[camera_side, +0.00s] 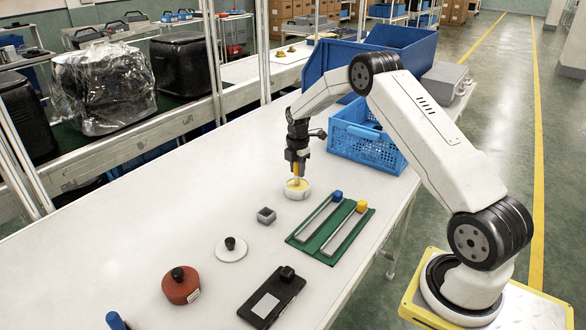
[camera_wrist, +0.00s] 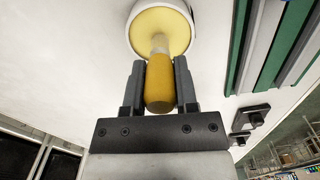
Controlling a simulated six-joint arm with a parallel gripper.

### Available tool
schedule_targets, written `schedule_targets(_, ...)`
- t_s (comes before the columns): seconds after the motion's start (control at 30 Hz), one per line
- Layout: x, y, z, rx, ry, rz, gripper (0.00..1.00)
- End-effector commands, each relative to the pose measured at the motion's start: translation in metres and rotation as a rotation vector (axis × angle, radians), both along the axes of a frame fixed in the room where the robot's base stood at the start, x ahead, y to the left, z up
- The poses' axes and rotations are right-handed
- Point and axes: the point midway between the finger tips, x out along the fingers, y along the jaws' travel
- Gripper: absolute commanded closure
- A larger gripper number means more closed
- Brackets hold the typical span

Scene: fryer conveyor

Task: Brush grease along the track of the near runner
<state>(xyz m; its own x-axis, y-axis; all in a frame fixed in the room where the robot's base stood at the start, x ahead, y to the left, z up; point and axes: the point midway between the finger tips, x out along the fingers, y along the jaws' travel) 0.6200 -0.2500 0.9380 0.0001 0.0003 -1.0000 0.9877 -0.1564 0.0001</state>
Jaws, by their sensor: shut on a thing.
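My gripper (camera_side: 298,160) is shut on the yellow handle of a brush (camera_side: 296,171). It points down over a round white dish of pale yellow grease (camera_side: 297,193). In the wrist view the handle (camera_wrist: 160,88) sits between both fingers, and the brush's far end overlaps the grease in the dish (camera_wrist: 150,8). I cannot tell how deep the tip is. Two grey runners lie side by side on a green mat (camera_side: 304,244) to the right of the dish. One runner (camera_side: 318,219) has a blue block at its far end; the other (camera_side: 343,234) has a yellow block.
A blue crate (camera_side: 368,150) stands just behind the mat, with a larger blue bin (camera_side: 330,58) beyond. The table's left side is clear.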

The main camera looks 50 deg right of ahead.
Motion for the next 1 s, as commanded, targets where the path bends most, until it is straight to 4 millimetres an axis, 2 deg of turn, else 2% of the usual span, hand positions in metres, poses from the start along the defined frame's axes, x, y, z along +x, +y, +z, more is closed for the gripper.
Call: schedule_targets(1.0,0.0,0.0,0.058,-0.001,-0.002,0.0,1.0)
